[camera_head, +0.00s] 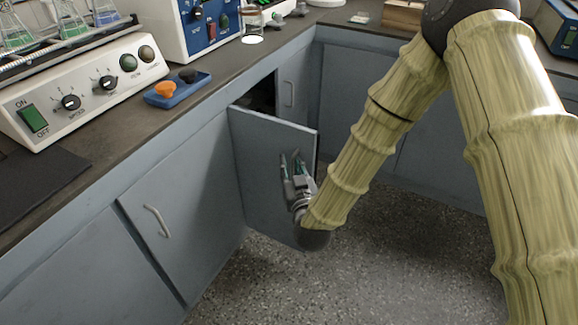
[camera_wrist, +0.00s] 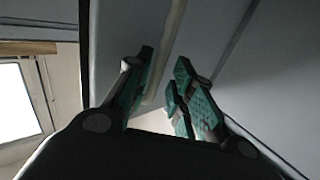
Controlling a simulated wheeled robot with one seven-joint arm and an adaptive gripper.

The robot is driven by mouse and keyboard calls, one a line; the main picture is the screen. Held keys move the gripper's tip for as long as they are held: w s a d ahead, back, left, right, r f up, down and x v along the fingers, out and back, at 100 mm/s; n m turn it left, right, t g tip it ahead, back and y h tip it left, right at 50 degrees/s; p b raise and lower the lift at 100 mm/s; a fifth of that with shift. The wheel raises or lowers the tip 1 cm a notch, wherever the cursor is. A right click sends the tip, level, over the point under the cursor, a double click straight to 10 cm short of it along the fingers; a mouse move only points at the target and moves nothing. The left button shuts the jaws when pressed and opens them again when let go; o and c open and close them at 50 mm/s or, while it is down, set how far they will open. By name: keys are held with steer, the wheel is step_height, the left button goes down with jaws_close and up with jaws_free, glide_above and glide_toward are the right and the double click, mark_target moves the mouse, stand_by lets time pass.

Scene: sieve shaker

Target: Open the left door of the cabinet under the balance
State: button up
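The cabinet door (camera_head: 265,165) is a grey-blue panel standing partly open. It is swung out from its left edge, with a dark gap into the cabinet (camera_head: 262,98) above and behind it. My gripper (camera_head: 291,162) is at the outer face of this door, near its free right edge. In the wrist view my gripper's green-padded fingers (camera_wrist: 164,82) are apart, with the pale bar handle (camera_wrist: 170,45) running between them. I see no clear contact on either side of the handle. In the head view the handle is not distinct behind the fingers.
A closed door with a curved handle (camera_head: 157,220) is at the left. Another closed door (camera_head: 290,90) is beyond the opening. The counter (camera_head: 120,120) carries a shaker (camera_head: 85,85), a blue tray (camera_head: 178,90) and a blue-fronted device (camera_head: 205,25). The speckled floor (camera_head: 380,270) is clear.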

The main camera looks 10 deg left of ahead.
steer(key=v, duration=1.2)
stand_by(0.3)
steer(key=s+d+f+m+g+h, duration=0.15)
steer(key=s+d+f+g, duration=0.35)
steer(key=f, duration=0.5)
steer(key=s+d+f+g+h, duration=0.2)
steer(key=s+d+f+g, duration=0.1)
steer(key=d+f, duration=0.65)
steer(key=s+d+f+m+g+h, duration=0.2)
steer(key=s+d+f+g, duration=0.2)
steer(key=s+d+f, duration=0.45)
steer(key=s+d+f+m+g+h, duration=0.15)
steer(key=s+d+f+g, duration=0.35)
steer(key=s, duration=0.7)
step_height(320, 180, up, 29)
steer(key=d+p, duration=0.1)
steer(key=p, duration=2.6)
steer(key=shift+w+f, duration=0.2)
steer(key=shift+w, duration=0.05)
